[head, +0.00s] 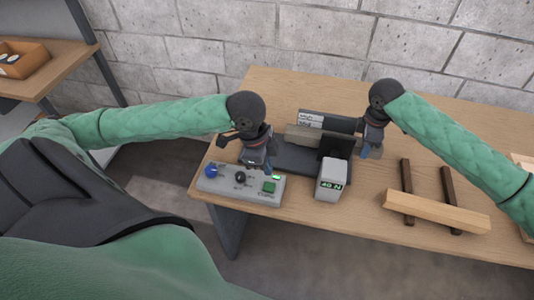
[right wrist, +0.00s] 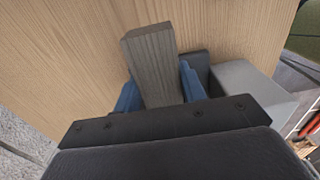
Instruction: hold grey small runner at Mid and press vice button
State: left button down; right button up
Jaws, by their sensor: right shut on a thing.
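The grey small runner (right wrist: 152,62) stands out from between the blue finger pads of my right gripper (right wrist: 160,88) in the right wrist view. In the head view the runner (head: 312,136) lies along the dark vice (head: 288,158), and my right gripper (head: 370,151) is shut on it at the right end. The vice button looks to be the green button (head: 269,187) on the grey control box (head: 240,190). My left gripper (head: 267,170) points down just above that button; whether it touches is unclear. Its fingers are too small to tell open from shut.
A grey readout box (head: 330,180) showing "40 N" stands at the vice's front. The control box also has a blue knob (head: 211,170) and a black dial (head: 240,177). A light wooden bar (head: 437,212) lies across two dark strips at right. An orange-brown bin (head: 22,60) sits far left.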

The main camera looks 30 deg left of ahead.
jog(key=shift+s+f, duration=0.25)
jog(key=o, duration=1.2)
jog(key=shift+r, duration=0.1)
pick_arm(q)
jog(key=shift+s, duration=0.15)
pick_arm(e)
jog(key=shift+r, duration=0.1)
jog(key=shift+w+r, duration=0.1)
pick_arm(q)
jog(key=shift+f, duration=0.15)
pick_arm(e)
jog(key=shift+r, duration=0.3)
pick_arm(q)
jog(key=shift+f+b, duration=0.75)
jog(key=shift+b, duration=0.15)
pick_arm(e)
notch_tip(320, 180, up, 7)
